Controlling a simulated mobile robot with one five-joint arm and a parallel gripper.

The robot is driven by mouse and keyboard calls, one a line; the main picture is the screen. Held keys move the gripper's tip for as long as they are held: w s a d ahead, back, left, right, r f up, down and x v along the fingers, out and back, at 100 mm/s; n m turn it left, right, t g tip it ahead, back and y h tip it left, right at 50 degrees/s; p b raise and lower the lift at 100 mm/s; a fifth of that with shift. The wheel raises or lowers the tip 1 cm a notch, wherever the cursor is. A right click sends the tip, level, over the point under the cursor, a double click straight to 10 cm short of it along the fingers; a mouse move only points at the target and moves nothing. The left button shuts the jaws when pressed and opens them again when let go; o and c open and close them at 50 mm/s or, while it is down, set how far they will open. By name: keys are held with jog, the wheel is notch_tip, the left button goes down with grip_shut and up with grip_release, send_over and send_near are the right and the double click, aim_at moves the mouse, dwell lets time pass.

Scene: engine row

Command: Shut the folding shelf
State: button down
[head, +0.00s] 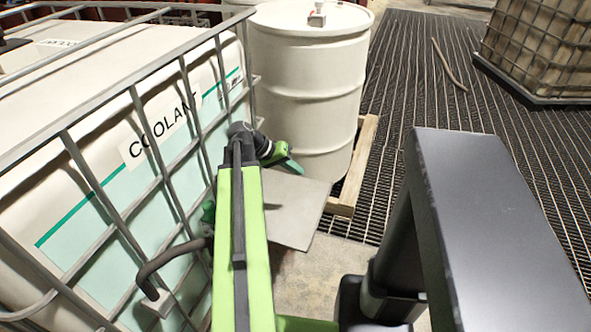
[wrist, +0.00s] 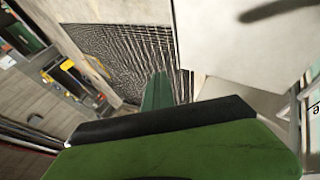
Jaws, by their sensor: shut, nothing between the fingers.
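The folding shelf (head: 297,215) is a flat grey plate standing out from the caged coolant tank (head: 112,200), in the middle of the head view. It looks folded out, roughly level. My arm covers its left part, so its hinge is hidden. My gripper (head: 290,164) is at the shelf's far side in the head view, its green fingers shut and empty. I cannot tell whether it touches the shelf. In the wrist view the shut fingers (wrist: 157,92) point forward, left of a pale plate (wrist: 245,40) with a dark shadow, which looks like the shelf.
A white drum (head: 310,85) stands on a wooden pallet (head: 352,170) just beyond the shelf. A bent dark pipe (head: 160,262) sticks out at the tank's front. Another caged tank (head: 540,45) stands far right. Dark grated floor (head: 430,75) between is mostly clear.

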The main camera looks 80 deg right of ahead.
jog(key=c, duration=2.1)
grip_release()
jog(key=shift+c, duration=0.2)
jog(key=o, duration=0.5)
jog(key=shift+o, duration=0.2)
jog(key=shift+r, duration=0.1)
jog(key=p+v, duration=0.5)
jog(key=v, duration=0.2)
jog(key=shift+w+r, duration=0.1)
jog(key=shift+w, duration=0.05)
